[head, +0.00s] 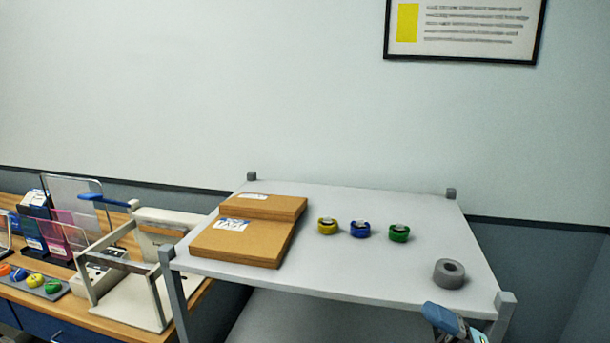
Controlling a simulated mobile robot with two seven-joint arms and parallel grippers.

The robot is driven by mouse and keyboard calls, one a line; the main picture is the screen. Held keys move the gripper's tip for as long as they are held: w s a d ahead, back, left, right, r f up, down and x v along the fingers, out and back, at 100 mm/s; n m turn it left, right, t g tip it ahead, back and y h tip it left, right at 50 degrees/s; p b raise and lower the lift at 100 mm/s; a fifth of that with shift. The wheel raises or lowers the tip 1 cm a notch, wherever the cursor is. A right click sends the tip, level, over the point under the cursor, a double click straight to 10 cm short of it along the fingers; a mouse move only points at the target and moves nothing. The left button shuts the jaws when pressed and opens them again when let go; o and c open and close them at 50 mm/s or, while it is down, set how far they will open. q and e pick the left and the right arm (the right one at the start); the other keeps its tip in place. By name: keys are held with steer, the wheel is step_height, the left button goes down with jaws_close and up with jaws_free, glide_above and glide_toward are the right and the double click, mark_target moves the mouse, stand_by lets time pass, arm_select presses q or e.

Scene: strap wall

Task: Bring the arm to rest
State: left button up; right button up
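No gripper of mine can be made out with certainty in the head view. A blue and grey object (445,320) shows at the bottom edge, in front of the shelf's near right corner. It is cut off by the frame, and I cannot tell what it is. The light grey shelf top (350,280) holds two brown cardboard boxes, a larger near one (240,243) and a smaller far one (265,206). Yellow (327,226), blue (360,229) and green (399,233) rolls stand in a row beside them. A grey roll (449,273) lies near the right edge.
A wooden counter (150,335) at left carries a white frame-like device with a blue handle (103,201), clear and pink stands (62,232), and a tray of several coloured rolls (36,283). Grey corner posts (505,305) rise above the shelf. A framed notice (463,28) hangs on the wall.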

step_height(320, 180, down, 9)
steer(key=d+m+t+h, duration=0.3)
steer(key=m+t+h, duration=0.65)
steer(key=m, duration=0.55)
steer(key=s+f+m+g+h+p, duration=0.1)
steer(key=s+f+m+g+h, duration=0.2)
steer(key=f, duration=0.9)
steer(key=s+f+m+g+h+p, duration=0.1)
steer(key=s+f+m+g+h, duration=0.2)
steer(key=s+f+m+h, duration=0.3)
steer(key=s+f+m, duration=0.3)
steer(key=s+f, duration=0.2)
steer(key=f, duration=0.2)
